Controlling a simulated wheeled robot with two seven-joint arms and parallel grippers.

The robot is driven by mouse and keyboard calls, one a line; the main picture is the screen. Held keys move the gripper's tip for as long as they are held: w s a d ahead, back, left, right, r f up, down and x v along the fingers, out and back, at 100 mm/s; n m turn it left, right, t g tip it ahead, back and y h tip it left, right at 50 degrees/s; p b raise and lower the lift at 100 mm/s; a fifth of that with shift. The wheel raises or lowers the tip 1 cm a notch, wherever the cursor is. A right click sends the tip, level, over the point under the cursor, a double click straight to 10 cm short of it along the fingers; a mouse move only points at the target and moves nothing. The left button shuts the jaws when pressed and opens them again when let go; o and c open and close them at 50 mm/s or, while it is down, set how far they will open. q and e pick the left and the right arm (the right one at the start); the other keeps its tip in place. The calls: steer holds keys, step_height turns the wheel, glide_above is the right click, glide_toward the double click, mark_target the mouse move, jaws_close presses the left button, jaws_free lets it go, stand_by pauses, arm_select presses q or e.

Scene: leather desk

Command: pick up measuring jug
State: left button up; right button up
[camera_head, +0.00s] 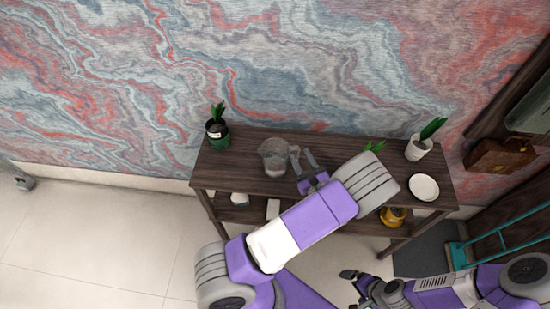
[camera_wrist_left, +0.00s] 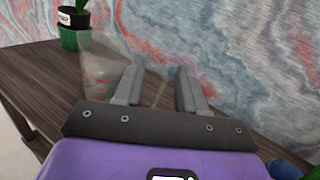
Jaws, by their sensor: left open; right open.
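The measuring jug (camera_head: 273,156) is a clear, greyish vessel standing upright on the dark wooden table (camera_head: 240,178). My left gripper (camera_head: 303,160) is open just to the right of the jug, near its handle side. In the left wrist view the transparent jug (camera_wrist_left: 98,65) shows faintly beyond and left of the open fingers (camera_wrist_left: 158,78). I cannot tell whether any part of it lies between the fingers. My right gripper (camera_head: 350,276) is low at the front right, away from the table; its fingers are small in view.
A green-potted plant (camera_head: 217,130) stands left of the jug. A white-potted plant (camera_head: 419,148) and white plate (camera_head: 424,187) are at the right end. A yellow object (camera_head: 393,216) sits on the lower shelf. A marbled wall closes the back.

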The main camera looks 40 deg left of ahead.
mark_target(298, 160)
arm_select(q)
steer(key=f+m+t+h, duration=0.1)
steer(key=f, duration=0.1)
steer(key=f+m+t+h, duration=0.1)
steer(key=f+m, duration=0.1)
steer(key=f, duration=0.1)
steer(key=d+f+m+t+h, duration=0.1)
steer(key=f+m, duration=0.1)
steer(key=shift+s+f+t+h+b, duration=0.25)
steer(key=shift+f+t+h+b, duration=0.05)
steer(key=shift+f+t+b, duration=0.1)
steer(key=shift+w+a+f, duration=0.1)
steer(key=shift+w+a, duration=0.05)
steer(key=x, duration=0.7)
jaws_close()
